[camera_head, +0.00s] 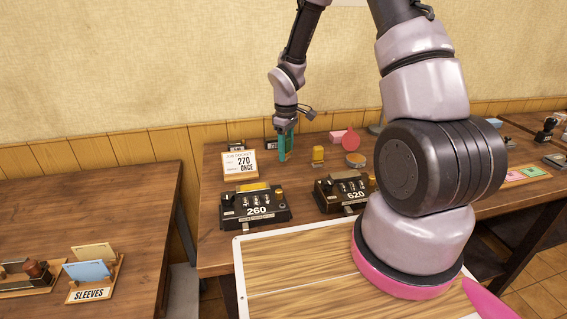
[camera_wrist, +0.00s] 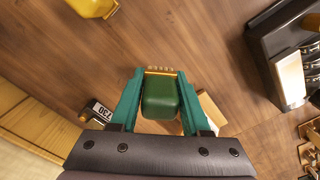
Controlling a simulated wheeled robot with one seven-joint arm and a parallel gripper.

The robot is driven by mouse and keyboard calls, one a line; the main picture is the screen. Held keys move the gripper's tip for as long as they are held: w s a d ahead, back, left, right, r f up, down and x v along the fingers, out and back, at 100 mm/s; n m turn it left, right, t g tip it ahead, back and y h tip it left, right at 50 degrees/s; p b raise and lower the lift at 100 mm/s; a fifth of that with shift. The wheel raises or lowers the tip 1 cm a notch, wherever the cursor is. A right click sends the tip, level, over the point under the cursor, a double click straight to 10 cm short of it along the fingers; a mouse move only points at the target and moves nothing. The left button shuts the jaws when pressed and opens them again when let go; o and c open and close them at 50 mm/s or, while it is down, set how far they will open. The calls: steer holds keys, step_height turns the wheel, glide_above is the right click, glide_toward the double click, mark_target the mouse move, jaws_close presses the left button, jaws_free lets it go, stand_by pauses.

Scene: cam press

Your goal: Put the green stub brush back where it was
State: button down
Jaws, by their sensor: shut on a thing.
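The green stub brush (camera_wrist: 160,98) has a dark green block body and a row of short brass-coloured bristles at its far end. In the wrist view, my gripper (camera_wrist: 160,74) is shut on it, with one teal finger along each side. In the head view, my gripper (camera_head: 284,158) points down low over the back of the middle table (camera_head: 222,252). The brush cannot be made out there behind the fingers. I cannot tell whether the brush touches the tabletop.
A docket card (camera_head: 240,164) reading 270 ONCE stands left of my gripper. Black counter devices marked 260 (camera_head: 255,211) and 620 (camera_head: 353,196) stand in front. A yellow object (camera_head: 318,154), a round tin (camera_head: 356,160) and a red round object (camera_head: 351,140) lie to the right.

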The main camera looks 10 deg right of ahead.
mark_target(286, 170)
steer(key=shift+d+f, duration=0.1)
steer(key=shift+f, duration=2.15)
steer(key=shift+f, duration=0.15)
steer(key=shift+c, duration=1.8)
jaws_free()
